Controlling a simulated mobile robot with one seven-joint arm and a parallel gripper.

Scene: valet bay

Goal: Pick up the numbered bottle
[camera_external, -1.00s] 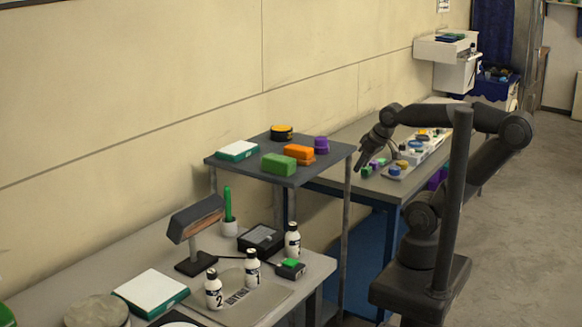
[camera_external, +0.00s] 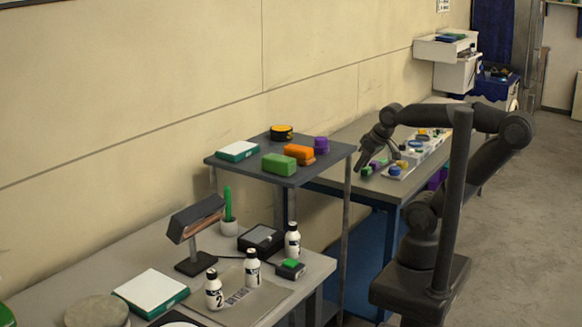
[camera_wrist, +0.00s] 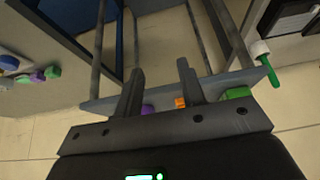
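Three white bottles with black caps stand upright on the near grey bench in the external view. One marked 2 (camera_external: 214,292) is nearest, and one marked 1 (camera_external: 252,270) is just behind it to the right. The third bottle (camera_external: 293,242) stands farther back; its marking is too small to read. My gripper (camera_external: 363,162) is up beyond the raised shelf, well away from all three bottles. In the wrist view my gripper (camera_wrist: 158,82) has its two fingers apart with nothing between them. No bottle shows clearly in the wrist view.
The raised shelf (camera_external: 222,160) with sponges stands between my gripper and the bottles. Around the bottles are a lamp (camera_external: 194,222), a black scale-like box (camera_external: 262,238), a small green-topped box (camera_external: 290,268), a white-topped box (camera_external: 150,290) and a green stick in a cup (camera_external: 229,225).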

